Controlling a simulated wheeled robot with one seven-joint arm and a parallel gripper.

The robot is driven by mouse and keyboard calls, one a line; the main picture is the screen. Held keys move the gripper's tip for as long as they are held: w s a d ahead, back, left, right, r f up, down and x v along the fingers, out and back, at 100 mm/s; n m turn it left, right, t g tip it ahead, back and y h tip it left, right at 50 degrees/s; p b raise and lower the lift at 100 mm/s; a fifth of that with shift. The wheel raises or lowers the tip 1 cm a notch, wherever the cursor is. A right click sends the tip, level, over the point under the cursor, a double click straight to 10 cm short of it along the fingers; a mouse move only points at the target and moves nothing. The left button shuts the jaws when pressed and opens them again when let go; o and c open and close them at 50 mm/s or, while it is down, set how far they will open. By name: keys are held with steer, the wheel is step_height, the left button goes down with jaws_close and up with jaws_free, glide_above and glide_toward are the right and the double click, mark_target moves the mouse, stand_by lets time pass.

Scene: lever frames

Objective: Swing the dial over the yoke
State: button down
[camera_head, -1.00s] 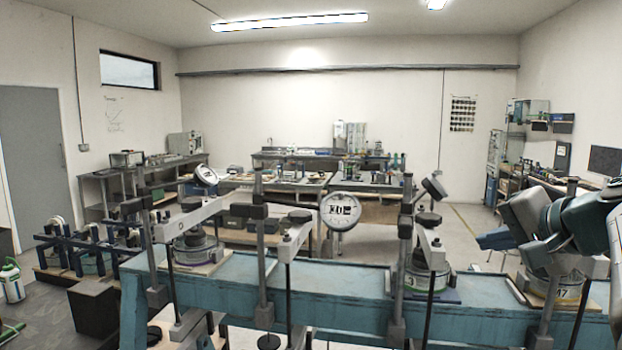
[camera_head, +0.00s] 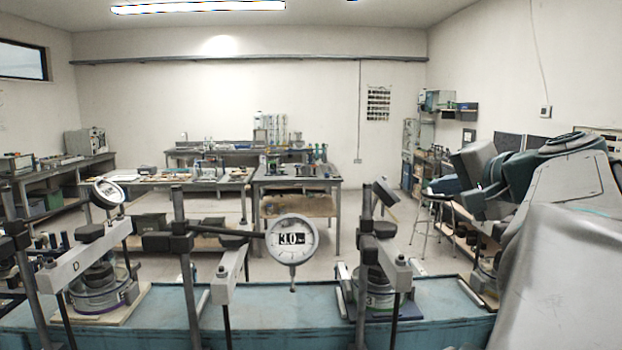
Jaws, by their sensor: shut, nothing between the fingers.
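Several gauge dials stand on the blue bench frame. The nearest, a round white-faced dial (camera_head: 292,240) reading about 3.0, sits on a dark arm reaching right from a grey post (camera_head: 183,255). It hangs out to the right of a light grey yoke (camera_head: 228,275), apart from it. A second dial (camera_head: 108,193) is tilted at the left, above a yoke marked D (camera_head: 88,262). A third dial (camera_head: 385,190) is nearly edge-on near the right yoke (camera_head: 388,265). My gripper (camera_head: 470,163) appears as grey blocks at the right, raised, shut and empty, away from the dials; its fingertips are unclear.
The blue bench frame (camera_head: 265,300) runs across the front, with a round cell (camera_head: 98,290) at left and another under the right yoke. Tables (camera_head: 290,182) and a stool (camera_head: 425,210) stand behind. My arm fills the right side. Floor shows between bench and tables.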

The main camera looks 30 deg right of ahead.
steer(key=x, duration=0.2)
steer(key=p+x, duration=0.1)
steer(key=x, duration=0.2)
steer(key=a+x, duration=0.1)
steer(key=x, duration=0.2)
steer(key=shift+w+r+p, duration=0.15)
steer(key=shift+w+p, duration=0.1)
steer(key=shift+p, duration=0.1)
steer(key=shift+w+a+f+p, duration=0.3)
steer(key=shift+w+a+f, duration=0.25)
steer(key=shift+w+a, duration=0.25)
steer(key=shift+w+a+f, duration=0.1)
steer(key=shift+a+f, duration=0.05)
steer(key=shift+a, duration=0.1)
steer(key=shift+w+f, duration=0.2)
